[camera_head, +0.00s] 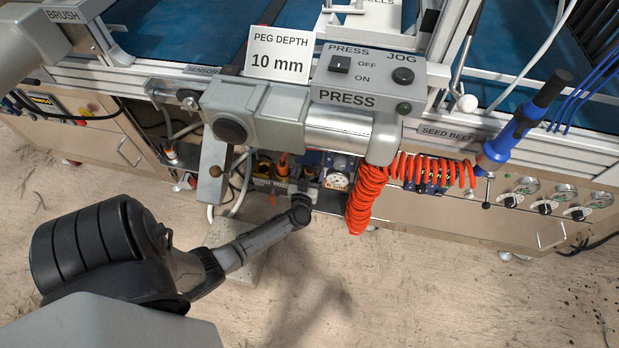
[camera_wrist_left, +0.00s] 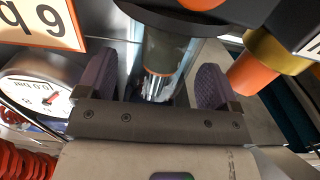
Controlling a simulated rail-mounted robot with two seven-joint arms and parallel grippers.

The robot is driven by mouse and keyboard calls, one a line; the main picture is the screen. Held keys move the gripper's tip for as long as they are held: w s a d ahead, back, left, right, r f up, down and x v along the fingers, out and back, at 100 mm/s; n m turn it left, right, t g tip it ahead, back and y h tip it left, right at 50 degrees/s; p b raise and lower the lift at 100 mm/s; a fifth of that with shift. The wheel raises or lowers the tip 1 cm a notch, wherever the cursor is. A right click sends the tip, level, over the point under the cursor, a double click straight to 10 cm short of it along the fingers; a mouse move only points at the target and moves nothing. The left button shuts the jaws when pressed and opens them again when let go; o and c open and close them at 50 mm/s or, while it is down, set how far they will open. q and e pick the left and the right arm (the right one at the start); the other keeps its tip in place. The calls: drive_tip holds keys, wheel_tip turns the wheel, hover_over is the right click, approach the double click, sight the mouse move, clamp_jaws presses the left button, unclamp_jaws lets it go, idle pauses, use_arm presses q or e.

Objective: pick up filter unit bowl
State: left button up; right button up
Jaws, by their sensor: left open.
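The filter unit bowl (camera_wrist_left: 164,58) shows in the left wrist view as a clear cylinder with a grey-green element inside, below a black collar (camera_wrist_left: 195,22). My left gripper (camera_wrist_left: 155,84) is open, with one purple-grey finger on each side of the bowl in that view. I see gaps beside the bowl, and I cannot tell how deep it sits between the fingers. In the head view my left gripper (camera_head: 300,211) reaches low in front of the machine's open bay. The bowl cannot be made out there. My right gripper is not in view.
A pressure gauge (camera_wrist_left: 36,92) and orange-edged label (camera_wrist_left: 45,22) are close left in the wrist view; an orange part with a brass collar (camera_wrist_left: 268,50) is right. In the head view, a red coiled hose (camera_head: 365,205) hangs right of the gripper, below the press unit (camera_head: 350,85).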

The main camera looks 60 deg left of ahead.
use_arm(q)
drive_tip(key=shift+b+x, duration=0.35)
drive_tip(key=shift+x, duration=0.7)
drive_tip(key=shift+d, duration=0.1)
drive_tip(key=shift+c, duration=0.2)
drive_tip(key=c, duration=1)
drive_tip(key=shift+r, duration=0.2)
